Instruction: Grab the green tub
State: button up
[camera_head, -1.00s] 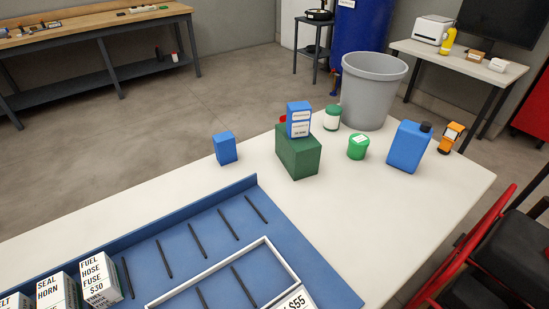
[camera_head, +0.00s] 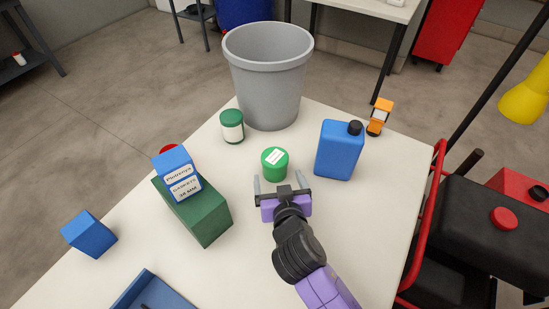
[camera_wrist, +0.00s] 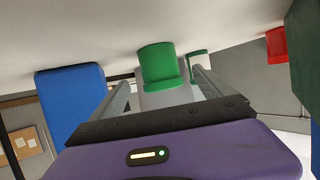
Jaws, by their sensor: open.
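The green tub (camera_head: 274,164) stands on the white table and has a white label on its lid. In the wrist view the tub (camera_wrist: 160,66) appears centred between the fingers, upside down. My gripper (camera_head: 278,181) is open and empty, low over the table on the near side of the tub. Its two fingers point at the tub, one toward each side, with the tips just short of it or level with its near edge. I cannot tell whether they touch it. The fingers also show in the wrist view (camera_wrist: 162,84).
A blue jug (camera_head: 339,150) stands right of the tub. A green-and-white jar (camera_head: 232,126) and grey bin (camera_head: 267,75) stand behind. A green box (camera_head: 200,216) carrying a blue carton (camera_head: 177,174) is to the left. An orange object (camera_head: 379,117) is near the right edge. Table right of my gripper is clear.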

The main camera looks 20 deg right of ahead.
jog(key=x, duration=0.2)
jog(key=shift+w, duration=0.35)
jog(key=shift+f+x, duration=0.1)
jog(key=shift+x, duration=1.2)
jog(key=shift+f+x, duration=0.15)
jog(key=shift+x, duration=1.15)
jog(key=shift+s+d+r, duration=0.1)
grip_shut()
